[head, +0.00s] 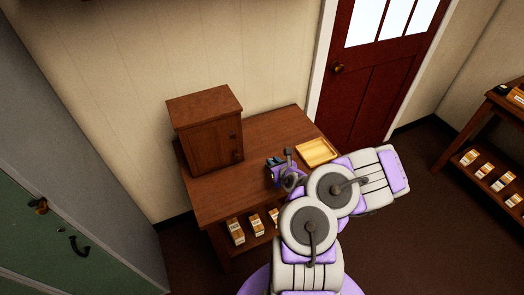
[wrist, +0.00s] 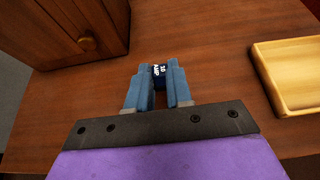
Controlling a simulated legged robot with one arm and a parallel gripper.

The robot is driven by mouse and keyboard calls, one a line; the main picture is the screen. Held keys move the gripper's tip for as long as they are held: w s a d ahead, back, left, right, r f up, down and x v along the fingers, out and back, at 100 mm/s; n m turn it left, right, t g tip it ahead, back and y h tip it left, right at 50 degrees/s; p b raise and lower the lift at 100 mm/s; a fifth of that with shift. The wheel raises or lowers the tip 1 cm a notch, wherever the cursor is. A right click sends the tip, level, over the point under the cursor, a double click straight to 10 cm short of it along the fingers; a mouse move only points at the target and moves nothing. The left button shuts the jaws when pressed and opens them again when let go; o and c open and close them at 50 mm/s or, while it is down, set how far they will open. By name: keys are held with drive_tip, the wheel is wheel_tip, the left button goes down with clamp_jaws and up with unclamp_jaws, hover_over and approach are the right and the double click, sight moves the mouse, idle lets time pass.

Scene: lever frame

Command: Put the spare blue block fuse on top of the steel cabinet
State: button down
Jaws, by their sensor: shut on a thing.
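My gripper (wrist: 158,85) is shut on a dark blue block fuse with white lettering (wrist: 159,71), which sits between its blue-grey fingers. In the head view my gripper (head: 278,168) is over the wooden table, between a small cabinet and a tray; the fuse is too small to make out surely there. The small cabinet (head: 208,132) on the table looks like brown wood, not steel, and its flat top is bare. Its lower corner and round knob show in the wrist view (wrist: 80,35). No cabinet that is clearly steel shows.
A shallow yellow wooden tray (head: 316,152) lies on the table (head: 262,130), right of my gripper. Small boxes (head: 256,224) stand on the shelf below. A grey-green panel with a dark handle (head: 79,245) stands at left. A red door (head: 362,85) is behind.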

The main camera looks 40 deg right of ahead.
drive_tip(key=w+d+b, duration=0.1)
drive_tip(key=w+d, duration=0.1)
drive_tip(key=w, duration=0.1)
drive_tip(key=w+d+f+b, duration=0.1)
drive_tip(key=w, duration=0.1)
drive_tip(key=shift+w+d+f+b, duration=0.1)
drive_tip(key=shift+w+d+b, duration=0.1)
drive_tip(key=shift+b, duration=0.1)
drive_tip(key=w+b, duration=0.1)
drive_tip(key=w, duration=0.1)
drive_tip(key=w+d+b, duration=0.1)
drive_tip(key=w, duration=0.2)
drive_tip(key=shift+d+f, duration=0.1)
drive_tip(key=shift+f, duration=0.05)
drive_tip(key=shift+w+d+f+b, duration=0.1)
drive_tip(key=shift+w+d+b, duration=0.25)
drive_tip(key=shift+w+d, duration=0.35)
drive_tip(key=shift+f, duration=0.35)
drive_tip(key=f, duration=0.1)
drive_tip(key=f+b, duration=0.1)
drive_tip(key=shift+w+a+f, duration=0.1)
drive_tip(key=shift+a+f, duration=0.25)
drive_tip(key=shift+r, duration=0.1)
drive_tip(key=shift+d, duration=0.1)
drive_tip(key=c, duration=1.3)
unclamp_jaws()
drive_tip(key=shift+o, duration=1.4)
